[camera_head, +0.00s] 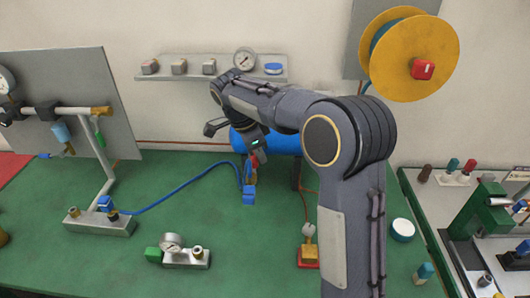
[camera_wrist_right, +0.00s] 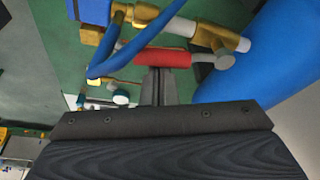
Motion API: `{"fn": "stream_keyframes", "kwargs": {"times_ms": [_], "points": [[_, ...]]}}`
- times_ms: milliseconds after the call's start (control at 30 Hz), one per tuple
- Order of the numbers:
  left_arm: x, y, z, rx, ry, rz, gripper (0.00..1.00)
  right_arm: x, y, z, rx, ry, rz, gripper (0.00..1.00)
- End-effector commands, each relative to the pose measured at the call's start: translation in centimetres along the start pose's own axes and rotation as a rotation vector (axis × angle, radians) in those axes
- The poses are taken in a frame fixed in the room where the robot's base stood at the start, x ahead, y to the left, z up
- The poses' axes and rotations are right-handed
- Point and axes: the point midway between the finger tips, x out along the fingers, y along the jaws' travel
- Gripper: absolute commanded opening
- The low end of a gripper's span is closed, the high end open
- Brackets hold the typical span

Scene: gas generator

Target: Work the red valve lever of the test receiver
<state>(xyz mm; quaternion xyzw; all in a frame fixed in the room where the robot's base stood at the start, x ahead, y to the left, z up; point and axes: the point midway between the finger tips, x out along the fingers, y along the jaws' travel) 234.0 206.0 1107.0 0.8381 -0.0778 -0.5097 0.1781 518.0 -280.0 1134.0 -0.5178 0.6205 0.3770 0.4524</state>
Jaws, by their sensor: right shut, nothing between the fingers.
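The test receiver (camera_head: 283,140) is a blue tank at the back of the green bench, partly hidden by my right arm. It also fills the right of the right wrist view (camera_wrist_right: 270,55). Its red valve lever (camera_wrist_right: 163,58) lies across that view, beside brass fittings (camera_wrist_right: 215,36). In the head view the lever shows only as a small red patch by the gripper. My right gripper (camera_wrist_right: 157,72) is shut and empty, its fingertips right at the lever's edge. I cannot tell whether they touch it. It also shows in the head view (camera_head: 256,158). My left gripper is out of view.
A blue hose (camera_head: 185,188) runs from the fittings left to a pipe stand (camera_head: 100,222). A gauge block (camera_head: 186,257) and a red-based fitting (camera_head: 308,255) stand nearer the front. A shelf (camera_head: 210,70) is on the wall behind. The bench's front middle is fairly clear.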

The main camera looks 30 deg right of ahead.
Motion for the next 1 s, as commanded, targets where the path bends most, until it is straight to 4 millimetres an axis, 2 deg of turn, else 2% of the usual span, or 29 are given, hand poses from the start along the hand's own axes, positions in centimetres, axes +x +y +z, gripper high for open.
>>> {"fn": "stream_keyframes", "kwargs": {"times_ms": [400, 867, 1000], "points": [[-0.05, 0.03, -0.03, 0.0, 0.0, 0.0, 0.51, -0.29, -0.06, 0.97, -0.003, -0.002, 0.0, 0.0], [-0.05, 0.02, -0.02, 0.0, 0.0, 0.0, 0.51, -0.31, -0.07, 1.11, -0.005, -0.004, -0.001, 0.0], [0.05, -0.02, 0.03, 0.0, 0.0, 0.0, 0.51, 0.02, -0.13, 0.61, -0.003, -0.004, 0.0, 0.0]]}}
